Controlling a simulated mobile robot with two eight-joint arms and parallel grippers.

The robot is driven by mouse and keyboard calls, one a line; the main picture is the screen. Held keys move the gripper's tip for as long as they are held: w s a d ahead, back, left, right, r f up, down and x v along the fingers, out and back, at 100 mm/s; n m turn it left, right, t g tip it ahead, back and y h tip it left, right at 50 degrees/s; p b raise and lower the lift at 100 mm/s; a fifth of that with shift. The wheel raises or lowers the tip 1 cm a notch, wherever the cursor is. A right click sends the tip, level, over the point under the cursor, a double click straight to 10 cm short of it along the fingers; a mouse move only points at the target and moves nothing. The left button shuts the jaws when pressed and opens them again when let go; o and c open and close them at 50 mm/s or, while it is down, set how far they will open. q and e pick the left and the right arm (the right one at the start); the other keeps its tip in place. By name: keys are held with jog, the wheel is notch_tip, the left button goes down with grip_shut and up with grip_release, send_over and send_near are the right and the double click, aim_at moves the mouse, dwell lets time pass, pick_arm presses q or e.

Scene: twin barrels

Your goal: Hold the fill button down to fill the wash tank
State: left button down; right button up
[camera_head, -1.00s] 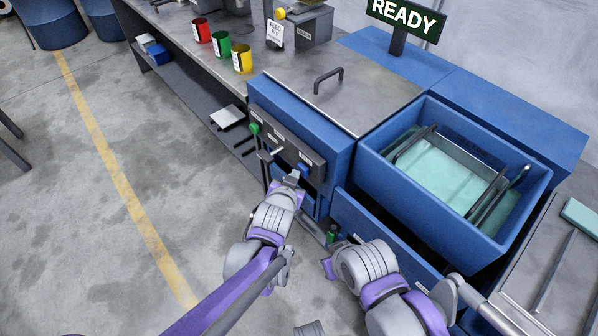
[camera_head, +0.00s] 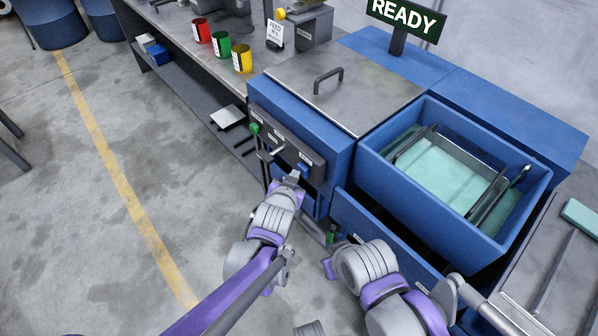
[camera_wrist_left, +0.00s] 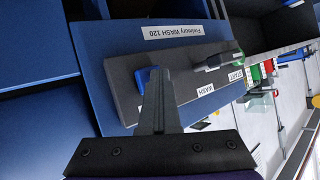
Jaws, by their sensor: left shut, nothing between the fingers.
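A blue button (camera_head: 303,168) sits on the dark control panel (camera_head: 282,143) on the front of the blue machine. In the left wrist view the blue button (camera_wrist_left: 143,80) is partly covered by my left gripper (camera_wrist_left: 157,75). The fingers are shut and empty, with their tips at the button; I cannot tell whether they press it. In the head view my left gripper (camera_head: 292,176) is just below the button. The button's own label is hidden. The blue wash tank (camera_head: 545,190) at right holds pale green liquid and a metal frame. My right gripper is not clearly visible.
A green knob (camera_head: 255,128) is on the panel's left end. A sign (camera_head: 405,18) reads READY. Red, green and yellow cups (camera_head: 242,59) stand on the bench behind. An open blue drawer (camera_head: 385,235) lies below the tank.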

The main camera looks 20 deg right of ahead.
dwell(0.4)
pick_arm(q)
jog(key=shift+s+a, duration=0.35)
jog(key=shift+a, duration=0.5)
jog(key=shift+b, duration=0.3)
jog(key=shift+s+a+b, duration=0.25)
jog(key=shift+s+a, duration=0.05)
jog(key=shift+a, duration=0.5)
jog(key=shift+s+a+b, duration=0.25)
jog(key=shift+a, duration=0.5)
jog(key=shift+s+a+b, duration=0.25)
jog(key=shift+s+a, duration=0.05)
jog(key=shift+a, duration=0.5)
